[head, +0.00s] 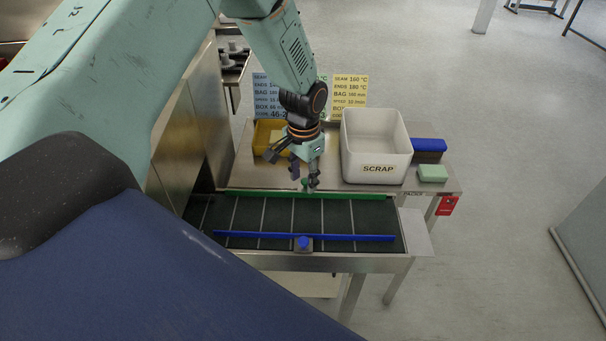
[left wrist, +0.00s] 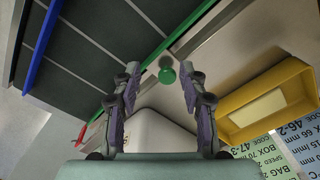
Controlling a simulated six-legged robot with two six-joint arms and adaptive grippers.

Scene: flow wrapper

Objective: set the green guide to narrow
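The green guide (head: 350,196) is a long rail along the far side of the dark conveyor belt (head: 275,214). Its round green knob (head: 304,183) sits at its far edge. In the left wrist view the green knob (left wrist: 167,76) lies between and beyond the fingertips of my left gripper (left wrist: 160,85), which is open with nothing between its fingers. In the head view my left gripper (head: 304,183) points down at the knob and partly hides it. The blue guide (head: 345,237) with its blue knob (head: 304,243) runs along the near side. My right gripper is not in view.
A white scrap bin (head: 376,150) and a yellow tray (head: 268,135) stand on the table behind the belt. A blue block (head: 429,145) and a pale green block (head: 432,173) lie right of the bin. Printed cards (head: 350,92) stand behind.

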